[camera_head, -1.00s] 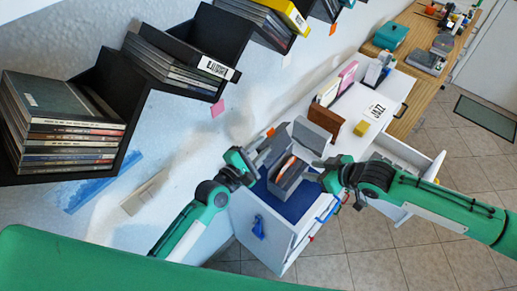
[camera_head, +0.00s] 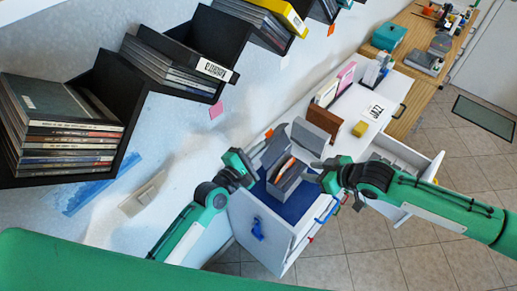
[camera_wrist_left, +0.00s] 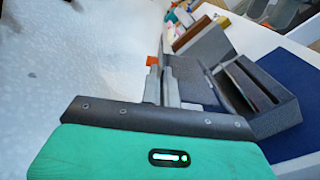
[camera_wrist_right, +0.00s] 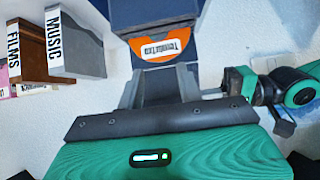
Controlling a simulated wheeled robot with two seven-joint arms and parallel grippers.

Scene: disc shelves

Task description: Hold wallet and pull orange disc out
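The grey wallet (camera_head: 287,180) stands open on a blue mat (camera_head: 303,203), with several discs in its slots. It also shows in the left wrist view (camera_wrist_left: 262,108). The orange disc (camera_wrist_right: 160,46) sticks partly out of the wallet in the right wrist view, its white label facing me; the rest is hidden inside. My right gripper (camera_wrist_right: 160,80) is open and empty, its fingertips just short of the orange disc. My left gripper (camera_wrist_left: 162,82) has its fingers close together beside the wallet, apart from it, with nothing visible between them.
Black wall shelves (camera_head: 140,103) with disc cases are at upper left. An open drawer (camera_head: 405,158) is on the right.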

